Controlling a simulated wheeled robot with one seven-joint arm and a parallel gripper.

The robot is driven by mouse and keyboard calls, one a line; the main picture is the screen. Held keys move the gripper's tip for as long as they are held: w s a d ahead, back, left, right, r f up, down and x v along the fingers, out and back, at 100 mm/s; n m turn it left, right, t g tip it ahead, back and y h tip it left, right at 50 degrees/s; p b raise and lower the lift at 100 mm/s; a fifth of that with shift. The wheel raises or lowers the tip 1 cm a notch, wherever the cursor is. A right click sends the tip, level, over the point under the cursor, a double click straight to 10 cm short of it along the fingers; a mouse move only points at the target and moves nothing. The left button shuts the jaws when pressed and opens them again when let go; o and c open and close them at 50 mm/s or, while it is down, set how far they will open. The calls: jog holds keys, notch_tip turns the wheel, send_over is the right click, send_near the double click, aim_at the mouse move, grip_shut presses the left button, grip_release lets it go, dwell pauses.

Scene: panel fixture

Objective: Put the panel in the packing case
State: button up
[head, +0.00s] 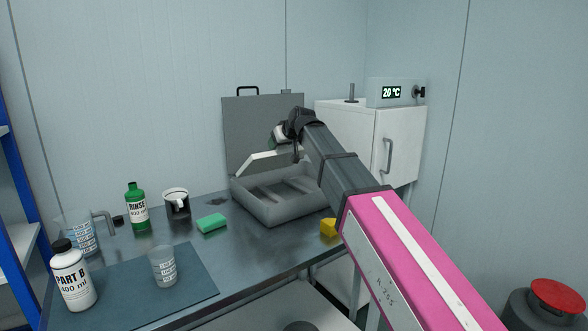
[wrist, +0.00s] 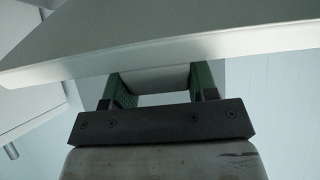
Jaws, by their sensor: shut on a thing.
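The panel (head: 268,157) is a pale, bent piece. It hangs above the open grey packing case (head: 262,212), in front of its raised lid (head: 240,125). In the wrist view the panel (wrist: 160,45) spans the top of the picture as a broad white edge. My gripper (wrist: 160,82) is shut on a pale part of it, with a green-padded finger on each side. In the head view my gripper (head: 297,150) is small and partly hidden by my dark wrist. The case floor has dark recesses and no panel in it; my arm covers part of its right side.
A green sponge (head: 212,223), black cup (head: 177,205) and green rinse bottle (head: 137,208) stand left of the case. A yellow block (head: 328,228) lies to its right front. A white cabinet (head: 350,130) stands behind right. A clear beaker (head: 164,267) stands on the mat.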

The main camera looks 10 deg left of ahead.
jog(key=w+d+f, duration=0.4)
jog(key=w+d, duration=0.1)
jog(key=shift+d+f, duration=0.1)
jog(key=shift+f, duration=2.1)
jog(key=o, duration=1.2)
jog(key=shift+s, duration=0.1)
jog(key=v, duration=1.2)
jog(key=shift+d, duration=0.1)
